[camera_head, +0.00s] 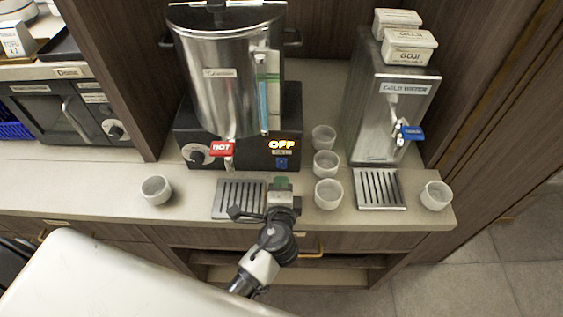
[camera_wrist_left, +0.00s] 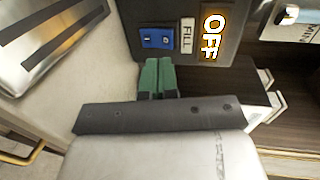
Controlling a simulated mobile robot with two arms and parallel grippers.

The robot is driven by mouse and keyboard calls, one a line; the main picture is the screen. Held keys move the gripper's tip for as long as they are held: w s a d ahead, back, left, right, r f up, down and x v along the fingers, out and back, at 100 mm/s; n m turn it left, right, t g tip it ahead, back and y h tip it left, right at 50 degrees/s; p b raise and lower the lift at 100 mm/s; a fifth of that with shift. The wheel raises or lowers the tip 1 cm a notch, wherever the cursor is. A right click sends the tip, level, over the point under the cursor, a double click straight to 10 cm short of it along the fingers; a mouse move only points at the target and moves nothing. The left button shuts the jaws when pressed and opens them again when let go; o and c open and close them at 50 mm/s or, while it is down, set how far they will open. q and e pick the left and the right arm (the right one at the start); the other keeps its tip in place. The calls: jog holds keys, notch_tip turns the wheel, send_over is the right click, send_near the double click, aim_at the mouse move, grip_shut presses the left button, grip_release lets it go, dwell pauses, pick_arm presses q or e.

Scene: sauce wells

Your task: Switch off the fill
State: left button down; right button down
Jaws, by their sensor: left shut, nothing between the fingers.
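The hot water urn (camera_head: 215,85) stands on a black base at the back of the counter. The base has a display (camera_head: 282,145) that reads OFF, also seen in the left wrist view (camera_wrist_left: 212,36). Below it is a small blue rocker switch (camera_head: 281,163) beside a FILL label (camera_wrist_left: 187,35); the switch also shows in the left wrist view (camera_wrist_left: 160,38). My left gripper (camera_head: 281,184) is shut and empty, with green fingertips. In the left wrist view its fingertips (camera_wrist_left: 158,62) are just in front of and below the switch; I cannot tell whether they touch. My right gripper is not in view.
A drip tray (camera_head: 238,198) lies left of my left gripper. White cups (camera_head: 328,194) stand close on its right. The cold water dispenser (camera_head: 385,110) and its drip tray (camera_head: 379,188) are further right. Another cup (camera_head: 156,190) stands on the left of the counter.

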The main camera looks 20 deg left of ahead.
aim_at(282, 160)
pick_arm(q)
jog(key=w+p, duration=0.1)
jog(key=w, duration=0.1)
jog(key=w+a, duration=0.1)
jog(key=w, duration=0.1)
jog(key=shift+w+a+r+p, duration=0.2)
jog(key=shift+w+p, duration=0.05)
jog(key=shift+p, duration=0.1)
jog(key=shift+w+f, duration=0.1)
jog(key=shift+w, duration=0.1)
jog(key=shift+w+a, duration=0.1)
jog(key=shift+w, duration=0.2)
